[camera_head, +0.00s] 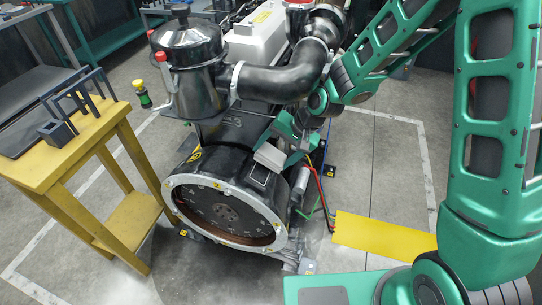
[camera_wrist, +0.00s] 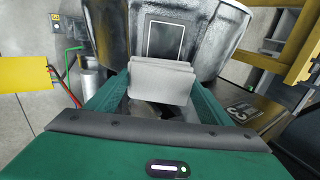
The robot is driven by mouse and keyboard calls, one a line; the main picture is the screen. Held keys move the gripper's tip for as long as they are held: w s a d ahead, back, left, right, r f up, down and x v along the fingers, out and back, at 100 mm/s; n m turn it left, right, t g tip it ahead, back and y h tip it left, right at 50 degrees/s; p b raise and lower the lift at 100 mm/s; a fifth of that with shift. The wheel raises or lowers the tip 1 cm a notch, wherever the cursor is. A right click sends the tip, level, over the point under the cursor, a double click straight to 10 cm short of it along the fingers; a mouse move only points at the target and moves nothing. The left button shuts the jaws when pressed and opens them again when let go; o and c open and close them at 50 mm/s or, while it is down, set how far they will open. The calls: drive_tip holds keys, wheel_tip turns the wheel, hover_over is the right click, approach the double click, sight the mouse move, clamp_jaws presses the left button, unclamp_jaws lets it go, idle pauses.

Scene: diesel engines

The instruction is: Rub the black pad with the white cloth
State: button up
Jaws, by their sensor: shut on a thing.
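The white cloth (camera_head: 268,156) is a pale folded block, gripped at the end of my arm over the engine. It also shows in the wrist view (camera_wrist: 160,82), between the green fingers. My gripper (camera_head: 280,148) is shut on it. The black pad (camera_wrist: 165,40) is a dark rectangle with a thin white outline on the engine's curved black housing. It lies just beyond the cloth in the wrist view, and just below the cloth in the head view (camera_head: 258,177). The cloth hides its near edge. I cannot tell whether the cloth touches the pad.
A black canister (camera_head: 190,62) and a thick black elbow pipe (camera_head: 285,78) rise behind my gripper. A yellow table (camera_head: 105,120) with dark racks stands left. Coloured wires (camera_head: 322,185) and a yellow plate (camera_head: 385,232) are at right. Grey floor is open at the front left.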

drive_tip(key=shift+v, duration=2.15)
drive_tip(key=shift+s, duration=0.1)
drive_tip(key=shift+v, duration=1.5)
